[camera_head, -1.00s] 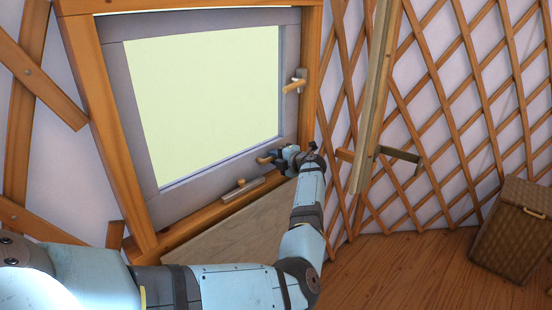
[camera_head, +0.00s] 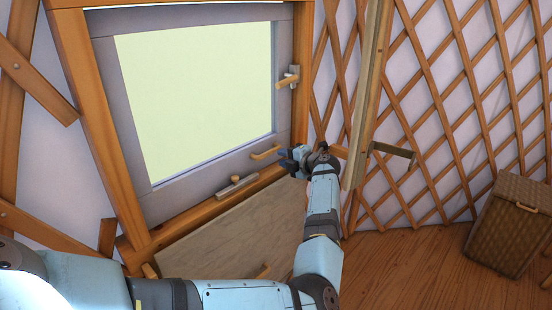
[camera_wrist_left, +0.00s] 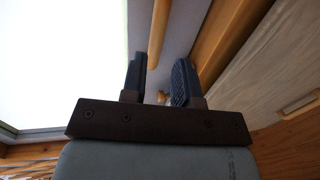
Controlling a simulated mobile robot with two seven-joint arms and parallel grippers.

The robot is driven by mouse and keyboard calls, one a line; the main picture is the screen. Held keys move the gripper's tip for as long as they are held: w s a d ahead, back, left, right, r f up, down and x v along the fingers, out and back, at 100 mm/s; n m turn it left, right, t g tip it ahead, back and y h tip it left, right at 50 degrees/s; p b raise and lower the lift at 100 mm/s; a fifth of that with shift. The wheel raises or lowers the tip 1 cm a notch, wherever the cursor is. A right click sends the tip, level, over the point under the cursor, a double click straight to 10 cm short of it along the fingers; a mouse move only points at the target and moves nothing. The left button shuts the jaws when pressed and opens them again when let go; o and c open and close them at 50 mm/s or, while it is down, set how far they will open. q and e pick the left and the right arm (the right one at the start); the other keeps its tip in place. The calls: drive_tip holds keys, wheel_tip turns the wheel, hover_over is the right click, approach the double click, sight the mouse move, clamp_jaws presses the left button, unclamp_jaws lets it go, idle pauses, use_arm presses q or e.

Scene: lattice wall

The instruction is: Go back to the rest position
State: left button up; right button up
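My left arm comes in from the lower left in the head view and reaches up to the window's lower right corner. My left gripper (camera_head: 290,158) is beside the wooden handle (camera_head: 265,152) on the lower rail of the grey window frame (camera_head: 205,192) and looks apart from it. In the left wrist view the two dark fingers (camera_wrist_left: 160,80) stand apart with nothing between them, and a wooden bar (camera_wrist_left: 158,35) shows beyond their tips. My right gripper is in neither view.
A wooden panel (camera_head: 225,245) lies below the window. An open wooden sash (camera_head: 366,95) with a metal bracket (camera_head: 393,152) hangs right of my gripper. A second handle (camera_head: 287,81) is on the window's right side. A wicker chest (camera_head: 510,225) stands on the floor (camera_head: 420,270) at right.

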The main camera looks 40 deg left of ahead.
use_arm(q)
drive_tip(key=shift+d+r, duration=0.1)
drive_tip(key=shift+d, duration=0.5)
